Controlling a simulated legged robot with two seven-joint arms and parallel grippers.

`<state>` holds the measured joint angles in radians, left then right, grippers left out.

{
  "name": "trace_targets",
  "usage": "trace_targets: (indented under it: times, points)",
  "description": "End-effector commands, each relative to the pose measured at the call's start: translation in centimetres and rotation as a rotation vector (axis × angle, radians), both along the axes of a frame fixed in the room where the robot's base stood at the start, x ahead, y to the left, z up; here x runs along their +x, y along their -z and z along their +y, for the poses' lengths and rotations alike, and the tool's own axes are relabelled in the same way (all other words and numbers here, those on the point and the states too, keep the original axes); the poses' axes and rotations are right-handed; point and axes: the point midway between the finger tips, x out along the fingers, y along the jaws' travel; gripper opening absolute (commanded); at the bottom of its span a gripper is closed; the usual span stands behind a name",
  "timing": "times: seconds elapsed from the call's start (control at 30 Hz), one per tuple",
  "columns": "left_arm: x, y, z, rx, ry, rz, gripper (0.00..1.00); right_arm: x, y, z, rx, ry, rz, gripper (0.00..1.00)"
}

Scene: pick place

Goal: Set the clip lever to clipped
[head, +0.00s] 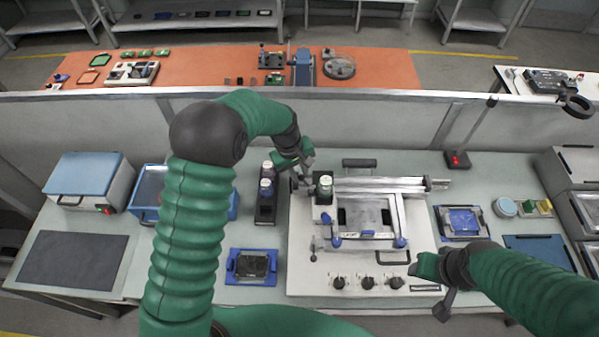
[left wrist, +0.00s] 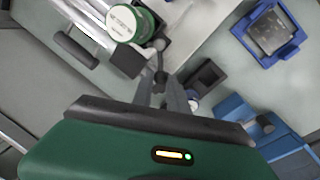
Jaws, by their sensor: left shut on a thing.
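A white machine (head: 305,270) stands on the bench in the middle of the head view, with a metal frame (head: 365,212) and blue clamps on top. My left gripper (head: 302,176) is at its back left corner, beside a green jar with a pale lid (head: 325,181). In the left wrist view, the fingers (left wrist: 164,92) are closed on a small dark lever (left wrist: 159,68) close to the jar (left wrist: 130,22). The lever's lower part is hidden, and I cannot tell if it is clipped. My right gripper (head: 443,302) hangs at the machine's front right; its jaws are unclear.
A black holder with bottles (head: 265,205) stands just left of the machine. Blue-framed parts lie at front left (head: 252,266) and right (head: 461,222). A stand with a red light (head: 457,160) is at back right. A dark mat (head: 75,260) lies at far left.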

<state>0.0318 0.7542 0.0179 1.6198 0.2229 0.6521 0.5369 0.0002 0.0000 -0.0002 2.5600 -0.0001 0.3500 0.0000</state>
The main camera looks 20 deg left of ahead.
Motion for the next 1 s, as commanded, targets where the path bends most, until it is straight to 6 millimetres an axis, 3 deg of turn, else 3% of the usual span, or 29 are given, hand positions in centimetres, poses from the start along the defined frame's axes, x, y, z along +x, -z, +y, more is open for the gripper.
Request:
trace_targets:
  times: [1.0]
  points:
    - [0.52,0.05,-0.35,0.001,0.13,0.001,0.0,0.0,0.16,0.01,0.0,0.0,0.0,0.52]
